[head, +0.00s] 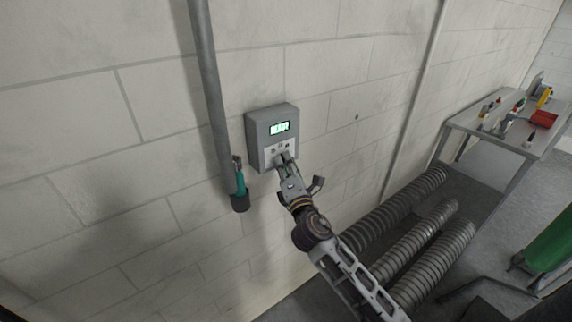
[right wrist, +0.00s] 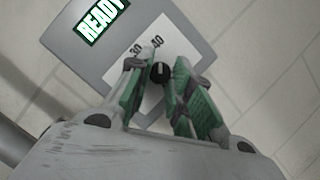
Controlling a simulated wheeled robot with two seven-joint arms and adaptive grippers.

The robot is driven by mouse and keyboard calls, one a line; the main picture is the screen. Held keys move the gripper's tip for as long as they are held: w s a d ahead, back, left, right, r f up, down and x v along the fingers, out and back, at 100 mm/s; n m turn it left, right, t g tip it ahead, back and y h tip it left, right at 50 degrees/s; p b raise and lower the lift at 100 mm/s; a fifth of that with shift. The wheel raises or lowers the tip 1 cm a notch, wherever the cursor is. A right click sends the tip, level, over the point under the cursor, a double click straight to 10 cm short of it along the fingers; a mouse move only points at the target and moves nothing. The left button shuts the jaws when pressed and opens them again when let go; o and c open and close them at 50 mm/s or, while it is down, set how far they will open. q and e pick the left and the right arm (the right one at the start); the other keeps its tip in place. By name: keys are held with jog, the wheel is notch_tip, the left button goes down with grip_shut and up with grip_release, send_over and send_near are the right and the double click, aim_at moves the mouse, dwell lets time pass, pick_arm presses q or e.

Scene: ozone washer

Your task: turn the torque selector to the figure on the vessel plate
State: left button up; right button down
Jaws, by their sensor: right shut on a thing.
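A grey control box (head: 259,134) is fixed to the block wall, with a lit green display that reads READY in the right wrist view (right wrist: 101,17). Its torque selector is a small black knob (right wrist: 160,73) on a white panel (right wrist: 185,50). The figures 30 and 40 show above the knob; other figures are hidden behind the fingers. A white mark on the knob points up, roughly toward 40. My right gripper (head: 286,160) is at the panel, its green-padded fingers (right wrist: 160,75) shut on the knob. My left gripper and the vessel plate are not seen.
A teal-handled tool (head: 240,179) stands in a dark holder (head: 240,203) left of the box, beside a vertical pipe (head: 211,85). Ribbed hoses (head: 395,212) lie low at the right. A table (head: 487,128) with tools and a green cylinder (head: 551,245) stand farther right.

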jog(key=c, duration=1.3)
grip_release()
jog(key=shift+o, duration=0.2)
jog(key=v, duration=1.2)
